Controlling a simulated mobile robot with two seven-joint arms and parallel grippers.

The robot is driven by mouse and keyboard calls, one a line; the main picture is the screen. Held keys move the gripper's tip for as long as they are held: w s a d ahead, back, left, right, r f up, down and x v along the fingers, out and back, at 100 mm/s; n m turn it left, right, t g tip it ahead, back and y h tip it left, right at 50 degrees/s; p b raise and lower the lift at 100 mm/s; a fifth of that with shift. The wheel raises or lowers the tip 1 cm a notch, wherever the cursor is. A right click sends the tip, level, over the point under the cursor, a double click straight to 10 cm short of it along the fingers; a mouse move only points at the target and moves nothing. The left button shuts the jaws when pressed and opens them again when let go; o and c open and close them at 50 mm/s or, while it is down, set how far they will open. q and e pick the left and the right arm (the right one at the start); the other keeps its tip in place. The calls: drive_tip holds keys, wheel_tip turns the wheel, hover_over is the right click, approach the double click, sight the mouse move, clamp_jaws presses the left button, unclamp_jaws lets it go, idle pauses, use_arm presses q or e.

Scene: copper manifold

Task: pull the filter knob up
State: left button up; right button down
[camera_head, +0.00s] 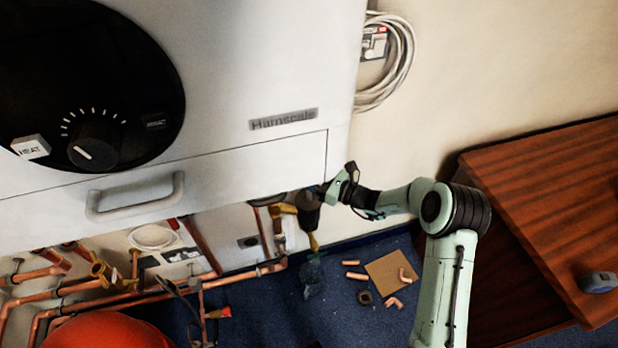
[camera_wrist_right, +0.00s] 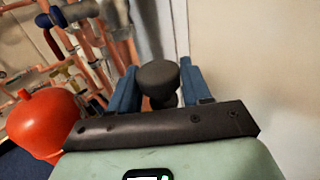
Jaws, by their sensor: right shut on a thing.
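The filter knob (camera_wrist_right: 158,76) is a dark, round, mushroom-shaped cap in the right wrist view. The blue fingers of my right gripper (camera_wrist_right: 160,88) stand on either side of it and are shut on it. In the head view, my right gripper (camera_head: 328,190) reaches in from the right, under the boiler's lower right corner, to the dark filter body (camera_head: 308,214). The knob itself is mostly hidden there by the gripper. My left gripper is in neither view.
The white boiler (camera_head: 240,60) overhangs the filter. Copper pipes (camera_head: 235,278) run below and left, near a red-orange vessel (camera_head: 105,332). Loose fittings and a cardboard piece (camera_head: 388,272) lie on the blue floor. A wooden table (camera_head: 550,200) stands right.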

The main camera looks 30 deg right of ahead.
drive_tip(key=c, duration=0.6)
unclamp_jaws()
drive_tip(key=shift+s+d, duration=0.1)
drive_tip(key=v, duration=1.3)
drive_tip(key=shift+s+p, duration=0.15)
drive_tip(key=shift+p, duration=0.2)
